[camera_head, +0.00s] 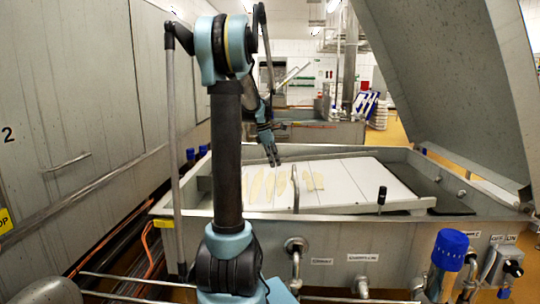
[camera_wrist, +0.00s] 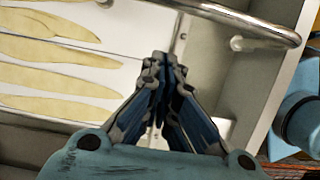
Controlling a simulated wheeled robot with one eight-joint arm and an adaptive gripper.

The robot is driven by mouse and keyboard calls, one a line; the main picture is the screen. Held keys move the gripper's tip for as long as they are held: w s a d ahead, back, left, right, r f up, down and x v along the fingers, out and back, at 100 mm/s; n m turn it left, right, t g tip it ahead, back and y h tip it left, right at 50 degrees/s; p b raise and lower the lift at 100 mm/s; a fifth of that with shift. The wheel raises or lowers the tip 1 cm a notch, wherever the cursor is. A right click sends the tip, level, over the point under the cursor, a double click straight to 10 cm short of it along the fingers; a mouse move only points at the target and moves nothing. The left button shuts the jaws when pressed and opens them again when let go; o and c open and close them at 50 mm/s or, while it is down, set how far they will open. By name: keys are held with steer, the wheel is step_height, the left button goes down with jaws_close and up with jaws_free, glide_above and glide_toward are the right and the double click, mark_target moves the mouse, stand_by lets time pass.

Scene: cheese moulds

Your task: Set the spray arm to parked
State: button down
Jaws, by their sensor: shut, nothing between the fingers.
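My gripper (camera_head: 273,159) is above the far left part of a steel vat (camera_head: 340,235), pointing down. In the wrist view its fingers (camera_wrist: 163,65) are together with nothing between them. A bent steel tube (camera_head: 295,190) rises at the vat's near side and may be the spray arm; I cannot tell for certain. A curved steel tube (camera_wrist: 240,18) crosses the top of the wrist view, ahead of the fingertips and apart from them in the picture. I cannot tell whether it is the same tube. No parked marking is readable.
A white board (camera_head: 350,180) in the vat carries several pale flat pieces (camera_head: 255,186). A black-knobbed lever (camera_head: 382,196) stands at its right. A raised steel lid (camera_head: 450,90) hangs at right. Blue-capped valve (camera_head: 450,250) and switch box (camera_head: 502,263) are at the front right. A steel wall (camera_head: 75,100) is left.

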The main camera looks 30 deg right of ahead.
steer(key=shift+s+d+f, duration=0.4)
steer(key=shift+d+f, duration=0.05)
steer(key=shift+d, duration=0.2)
steer(key=shift+s+d+f, duration=0.35)
steer(key=shift+d+f, duration=0.05)
steer(key=shift+d, duration=0.25)
steer(key=shift+s+d+f, duration=0.4)
steer(key=shift+d+f, duration=0.05)
steer(key=shift+d, duration=0.2)
